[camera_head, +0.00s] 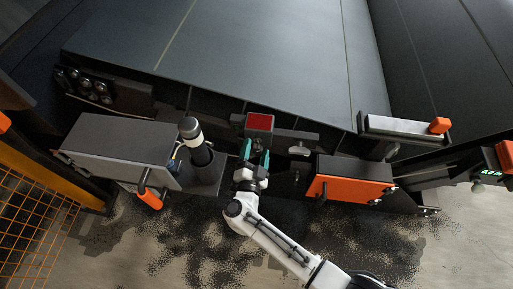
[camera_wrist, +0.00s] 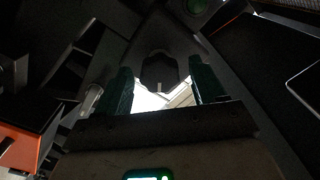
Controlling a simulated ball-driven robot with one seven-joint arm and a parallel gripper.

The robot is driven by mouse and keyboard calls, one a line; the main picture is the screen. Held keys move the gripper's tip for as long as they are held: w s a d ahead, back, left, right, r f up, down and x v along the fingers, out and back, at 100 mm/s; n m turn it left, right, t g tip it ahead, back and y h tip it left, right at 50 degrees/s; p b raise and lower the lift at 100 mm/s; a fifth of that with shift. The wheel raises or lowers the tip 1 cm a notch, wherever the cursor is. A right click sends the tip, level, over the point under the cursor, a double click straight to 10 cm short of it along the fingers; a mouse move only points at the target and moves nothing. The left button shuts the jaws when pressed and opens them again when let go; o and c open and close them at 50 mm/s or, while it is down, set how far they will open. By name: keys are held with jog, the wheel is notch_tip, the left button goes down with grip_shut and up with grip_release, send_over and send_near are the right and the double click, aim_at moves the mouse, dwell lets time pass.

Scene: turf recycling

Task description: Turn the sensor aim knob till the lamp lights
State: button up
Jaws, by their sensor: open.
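In the wrist view a dark knob (camera_wrist: 159,68) with a short pale mark at its lower edge sits on a dark housing, between my gripper's (camera_wrist: 158,84) two teal fingers. The fingers are apart, one on each side of it; I cannot tell whether they touch it. A round dark green lens (camera_wrist: 197,6), perhaps the lamp, is at the top edge and looks unlit. In the head view my gripper (camera_head: 256,152) is at a small dark box with a red face (camera_head: 259,122). The knob cannot be made out there.
A grey cabinet (camera_head: 115,145) and a post with a white band (camera_head: 192,133) stand left of my gripper. An orange box (camera_head: 350,182) is to the right. A dark conveyor belt (camera_head: 250,60) lies behind. Orange mesh (camera_head: 35,210) is at far left. The front floor is open.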

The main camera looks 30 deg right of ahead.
jog(key=shift+w+d, duration=0.4)
jog(key=shift+w, duration=0.2)
jog(key=shift+c, duration=0.3)
jog(key=c, duration=1)
jog(key=shift+m, duration=1.3)
jog(key=o, duration=1.1)
jog(key=shift+c, duration=0.2)
jog(key=shift+s, duration=0.1)
jog(key=v, duration=1)
jog(key=shift+s+a+p, duration=0.2)
jog(key=shift+s+p, duration=0.1)
jog(key=shift+p, duration=0.1)
